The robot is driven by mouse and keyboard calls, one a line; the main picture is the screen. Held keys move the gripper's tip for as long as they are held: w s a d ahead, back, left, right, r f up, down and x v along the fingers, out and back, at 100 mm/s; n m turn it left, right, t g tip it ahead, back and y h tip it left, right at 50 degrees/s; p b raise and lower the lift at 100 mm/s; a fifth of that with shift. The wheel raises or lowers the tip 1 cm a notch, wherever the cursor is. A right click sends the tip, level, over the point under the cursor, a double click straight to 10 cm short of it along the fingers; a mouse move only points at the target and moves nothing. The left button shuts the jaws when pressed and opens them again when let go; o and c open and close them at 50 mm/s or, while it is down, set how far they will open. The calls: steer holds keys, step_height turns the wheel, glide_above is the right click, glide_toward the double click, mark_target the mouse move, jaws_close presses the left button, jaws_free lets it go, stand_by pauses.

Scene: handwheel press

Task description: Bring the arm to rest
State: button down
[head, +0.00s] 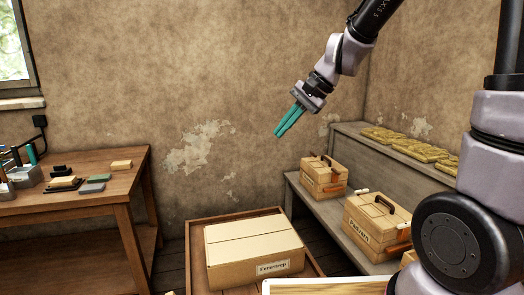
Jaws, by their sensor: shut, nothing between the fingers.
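My gripper (279,134) is in the upper middle of the head view, with two long teal fingers pointing down and to the left. The fingers lie close together and are shut with nothing between them. The gripper hangs in free air in front of the bare wall, above the labelled box and the low bench. It touches nothing that I can see. The middle part of my arm runs out of the top of the picture, and a larger part of it fills the right edge.
A wooden table (108,186) with small blocks and tools stands at the left. A labelled box (254,250) sits in a wooden tray (197,276) below. Two wooden boxes with handles (322,178) (374,224) stand on a stepped bench (347,144) at the right. Several yellowish slabs (412,149) lie on its upper step.

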steer(key=s+d+r+t+h, duration=0.1)
steer(key=s+d+r, duration=0.2)
steer(key=d, duration=0.3)
steer(key=s+d+r+n+t+h, duration=0.1)
steer(key=s+d+r+t+h, duration=0.1)
steer(key=s+d, duration=0.3)
steer(key=s+d+r+n+t+h, duration=0.1)
steer(key=s+d+r, duration=0.3)
steer(key=d, duration=0.4)
steer(key=shift+s+d+r+t+h, duration=0.15)
steer(key=shift+s+r+t+h, duration=0.15)
steer(key=shift+r+t+h, duration=0.25)
steer(key=shift+f, duration=0.1)
